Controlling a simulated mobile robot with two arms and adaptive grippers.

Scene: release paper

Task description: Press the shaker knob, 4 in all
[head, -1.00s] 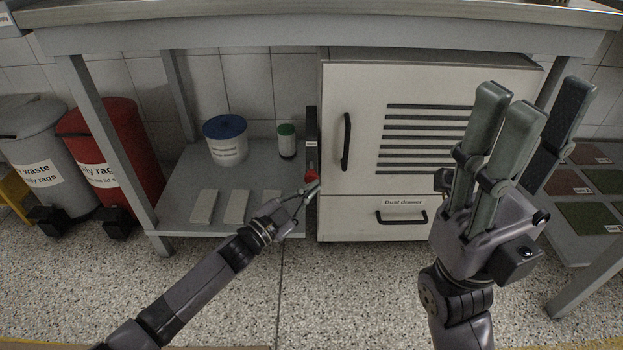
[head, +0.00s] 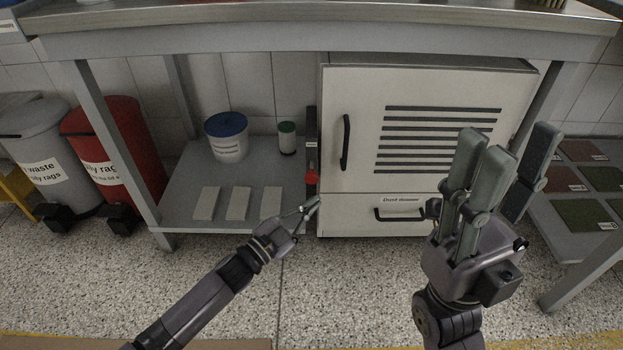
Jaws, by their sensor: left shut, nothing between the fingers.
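The red shaker knob (head: 312,177) sits low on a narrow dark upright strip (head: 311,140) at the left side of the pale cabinet (head: 350,85). My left gripper (head: 313,203) is shut and empty. Its fingertips are just below the knob in the head view, with a small gap between them. The knob is in full view. My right gripper (head: 505,165) is open and empty, fingers pointing up, in front of the cabinet's right part. It hides part of the vent slots and the drawer front.
A shelf (head: 190,218) under the bench holds a blue-lidded tub (head: 227,140), a green-capped container (head: 287,138) and three pale blocks (head: 238,204). Red (head: 120,150) and grey (head: 45,150) bins stand left. A low rack (head: 565,246) stands right. Speckled floor in front is clear.

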